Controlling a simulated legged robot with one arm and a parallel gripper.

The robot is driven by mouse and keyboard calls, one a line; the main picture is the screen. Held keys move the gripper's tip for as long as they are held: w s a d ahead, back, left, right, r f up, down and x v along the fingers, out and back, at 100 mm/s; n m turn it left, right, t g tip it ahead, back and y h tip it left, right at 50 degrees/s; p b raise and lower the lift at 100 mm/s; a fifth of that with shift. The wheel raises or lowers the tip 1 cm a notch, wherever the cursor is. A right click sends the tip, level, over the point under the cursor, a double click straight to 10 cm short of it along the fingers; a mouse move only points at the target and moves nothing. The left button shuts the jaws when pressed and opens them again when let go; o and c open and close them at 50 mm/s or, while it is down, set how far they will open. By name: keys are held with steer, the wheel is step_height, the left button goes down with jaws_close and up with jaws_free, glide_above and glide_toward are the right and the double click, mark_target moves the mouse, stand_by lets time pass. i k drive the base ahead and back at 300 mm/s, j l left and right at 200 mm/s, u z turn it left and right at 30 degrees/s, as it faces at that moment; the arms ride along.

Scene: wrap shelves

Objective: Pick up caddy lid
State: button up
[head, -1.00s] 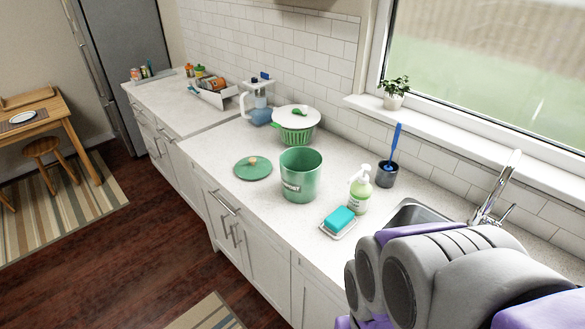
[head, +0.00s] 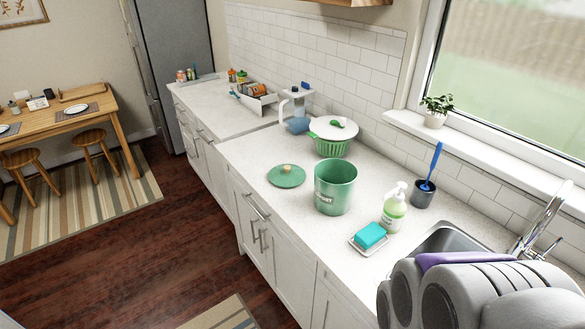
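The caddy lid (head: 284,178) is a round green disc with a small tan knob. It lies flat on the white counter near its front edge. The green caddy (head: 334,191), a metal bucket with a label, stands open just to the right of the lid. My arm's grey and purple links fill the lower right corner. My gripper is not in the picture.
A colander with a white lid (head: 333,138) stands behind the caddy. A teal sponge on a dish (head: 369,237), a soap bottle (head: 394,208) and a brush holder (head: 423,193) stand between the caddy and the sink (head: 450,240). The counter left of the lid is clear.

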mark_target(283, 176)
steer(key=i+j+z, duration=0.1)
steer(key=i+j, duration=0.35)
steer(key=j, duration=0.2)
steer(key=i+j+z, duration=0.15)
steer(key=i+j, duration=0.25)
steer(key=j, duration=0.25)
steer(key=i+j+z, duration=0.15)
steer(key=j, duration=0.2)
steer(key=i+j+z, duration=0.1)
steer(key=i+j, duration=0.3)
steer(key=j, duration=0.35)
steer(key=i+j+z, duration=0.15)
steer(key=j, duration=0.2)
